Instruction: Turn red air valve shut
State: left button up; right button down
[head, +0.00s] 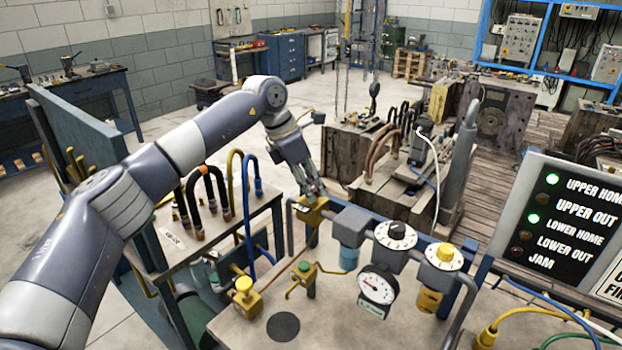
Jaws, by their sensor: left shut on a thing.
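My left gripper (314,193) reaches down from the left arm to the brass-coloured air valve (312,214) at the back left of the bench's air line. Its fingers are shut on the top of this valve, where the handle sits. The fingers hide most of the handle, so I cannot make out its red colour or which way it points. My right gripper is not in view.
Right of the valve stand a blue-grey filter unit (350,226), a black-and-white dial (395,235), a pressure gauge (376,288) and a yellow knob (444,254). A lamp panel (556,220) stands at right.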

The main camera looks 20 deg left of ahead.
pick_arm(q)
jog(key=shift+w+r+m+g+h+p, duration=0.1)
jog(key=shift+m+g+h+p, duration=0.1)
jog(key=shift+m+p, duration=0.3)
jog(key=shift+w+r+m+g+h+p, duration=0.1)
jog(key=shift+m+g+h+p, duration=0.1)
jog(key=shift+m, duration=0.5)
jog(key=o, duration=1)
jog(key=shift+s+a+f, duration=0.1)
jog(key=shift+o, duration=0.2)
jog(key=v, duration=1.2)
